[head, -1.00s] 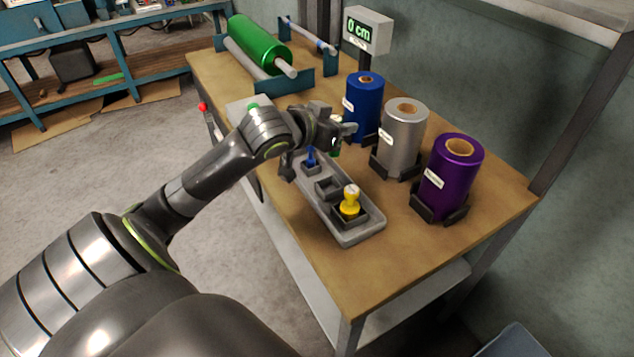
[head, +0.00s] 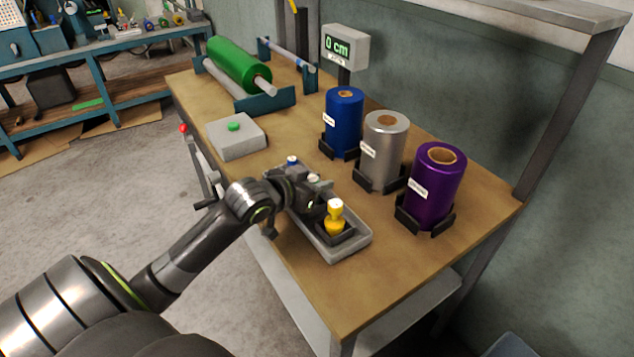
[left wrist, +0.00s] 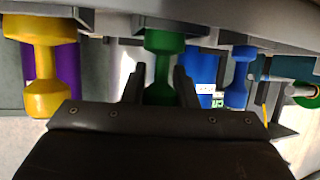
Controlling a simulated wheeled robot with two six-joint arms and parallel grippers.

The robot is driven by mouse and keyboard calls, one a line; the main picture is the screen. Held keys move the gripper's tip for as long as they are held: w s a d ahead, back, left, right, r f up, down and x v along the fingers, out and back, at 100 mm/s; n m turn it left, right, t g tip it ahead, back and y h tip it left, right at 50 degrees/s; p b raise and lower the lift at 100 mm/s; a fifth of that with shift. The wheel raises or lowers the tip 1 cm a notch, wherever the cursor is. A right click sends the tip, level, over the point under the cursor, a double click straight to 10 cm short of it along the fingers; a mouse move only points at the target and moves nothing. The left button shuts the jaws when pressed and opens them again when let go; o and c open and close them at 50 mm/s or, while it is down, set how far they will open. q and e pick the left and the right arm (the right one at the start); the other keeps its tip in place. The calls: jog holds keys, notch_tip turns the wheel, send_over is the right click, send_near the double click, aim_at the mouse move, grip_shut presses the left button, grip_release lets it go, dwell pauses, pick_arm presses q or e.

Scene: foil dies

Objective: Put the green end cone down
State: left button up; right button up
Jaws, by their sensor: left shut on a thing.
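My left gripper (head: 312,194) is low over the grey tray (head: 352,247), shut on the green end cone (left wrist: 163,42). In the left wrist view its two fingers (left wrist: 160,76) stand either side of the cone's waist. The cone is in line with the tray's middle pocket, between the blue cone (left wrist: 238,78) and the yellow cone (left wrist: 46,65). I cannot tell whether it bears on the pocket floor. In the head view the gripper hides most of it. The yellow cone (head: 335,217) stands upright in the near pocket; the blue cone's top (head: 292,160) shows behind the gripper.
Blue (head: 342,125), silver (head: 384,150) and purple (head: 435,187) rolls stand in holders right of the tray. A grey box with a green button (head: 234,127) lies beyond. A green roll (head: 238,65) lies on a stand at the back, near a display (head: 345,46) reading 0 cm.

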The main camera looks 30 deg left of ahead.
pick_arm(q)
jog(key=shift+f, duration=0.15)
jog(key=o, duration=1)
jog(key=shift+r, duration=0.25)
jog(key=p+v, duration=0.2)
jog(key=v, duration=1)
jog(key=shift+p, duration=0.3)
jog(key=shift+a, duration=0.1)
